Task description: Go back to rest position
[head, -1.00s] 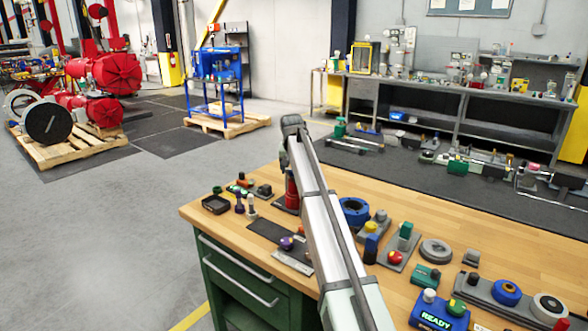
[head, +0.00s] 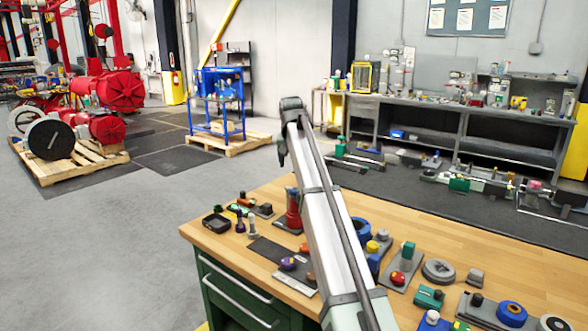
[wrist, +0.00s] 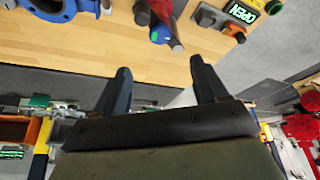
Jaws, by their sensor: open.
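My gripper (wrist: 160,85) shows in the wrist view with its two dark fingers apart and nothing between them. In the head view my arm rises from the bottom centre and hides part of the bench; the gripper's fingers hang small and dark at its far end (head: 282,150). The wooden workbench (head: 240,232) lies below the arm. In the wrist view the bench top (wrist: 110,50) is at the upper left, with a red and blue part (wrist: 160,25) near its edge, apart from the fingers.
Open floor (head: 130,240) lies left of the bench.

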